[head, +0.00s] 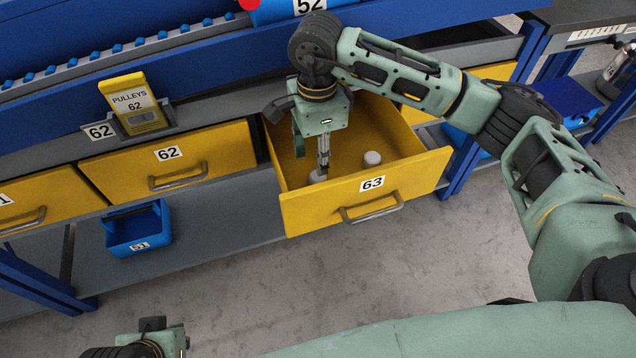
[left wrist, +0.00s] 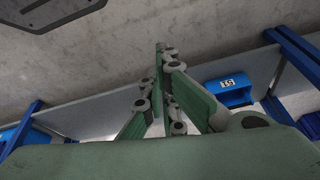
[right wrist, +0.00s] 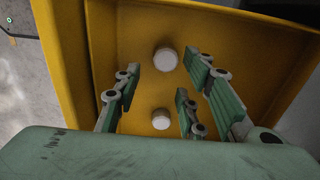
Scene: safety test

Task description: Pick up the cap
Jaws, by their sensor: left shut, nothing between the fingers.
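Two small whitish round caps sit inside the open yellow drawer 63 (head: 300,213). One cap (head: 318,175) is under the fingertips of my right gripper (head: 323,165), partly hidden by them. The other cap (head: 372,158) stands to the right, clear of the gripper. In the right wrist view my right gripper (right wrist: 158,92) is open. The lower cap (right wrist: 160,119) shows in the gap between its fingers, and the upper cap (right wrist: 165,58) lies beyond them. I cannot tell whether a finger touches a cap. My left gripper (left wrist: 163,72) is shut and empty, away from the drawer.
The drawer's walls surround my right gripper closely. Closed yellow drawer 62 (head: 205,150) is to the left. A blue bin 51 (head: 140,246) sits on the grey lower shelf (head: 225,215). A yellow "PULLEYS 62" card (head: 133,105) stands above. The floor in front is clear.

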